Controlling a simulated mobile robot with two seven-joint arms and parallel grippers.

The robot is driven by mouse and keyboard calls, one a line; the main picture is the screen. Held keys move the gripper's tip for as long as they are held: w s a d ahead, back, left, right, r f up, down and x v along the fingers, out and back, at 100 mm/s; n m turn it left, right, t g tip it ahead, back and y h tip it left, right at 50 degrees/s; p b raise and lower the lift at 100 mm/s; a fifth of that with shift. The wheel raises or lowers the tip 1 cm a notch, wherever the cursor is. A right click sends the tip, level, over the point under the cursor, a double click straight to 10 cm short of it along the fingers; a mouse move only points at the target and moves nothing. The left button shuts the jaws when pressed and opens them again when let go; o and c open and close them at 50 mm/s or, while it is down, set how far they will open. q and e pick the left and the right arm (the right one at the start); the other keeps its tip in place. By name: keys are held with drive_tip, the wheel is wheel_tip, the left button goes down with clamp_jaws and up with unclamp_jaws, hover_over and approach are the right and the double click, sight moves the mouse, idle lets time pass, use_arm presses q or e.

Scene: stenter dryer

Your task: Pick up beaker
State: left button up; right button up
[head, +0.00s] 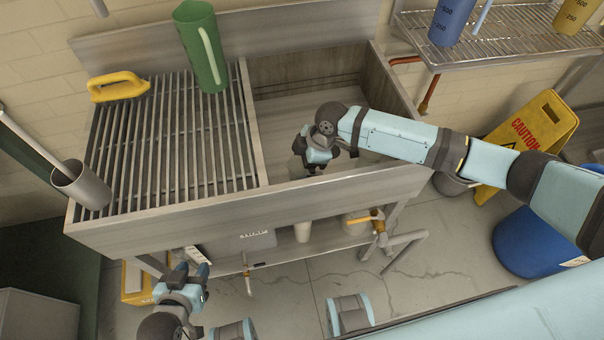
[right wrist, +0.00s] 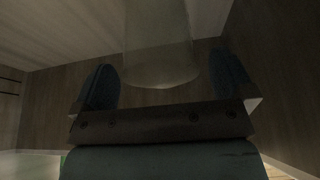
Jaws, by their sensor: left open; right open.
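A pale, greyish beaker (head: 297,167) stands in the sink basin, partly hidden by my right gripper (head: 318,168), which reaches down over the basin. In the right wrist view the beaker (right wrist: 160,45) shows as a pale cylinder between the two dark blue fingers of the right gripper (right wrist: 164,85). The fingers are open, with a visible gap on both sides; I cannot tell how far the beaker reaches in between them. My left gripper (head: 192,278) is open and empty, low in front of the sink unit.
A green jug (head: 203,55), a yellow-handled tool (head: 118,86) and a grey cup (head: 82,186) are on the slatted drainer (head: 170,140). Sink walls (head: 250,205) surround the basin. Blue (head: 450,22) and yellow jugs (head: 577,14) stand on the rack. A caution sign (head: 530,140) and blue drum (head: 530,245) are right.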

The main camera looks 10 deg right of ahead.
sight(299, 169)
drive_tip(key=shift+x, duration=1.5)
drive_tip(key=c, duration=1)
drive_tip(key=shift+r, duration=0.1)
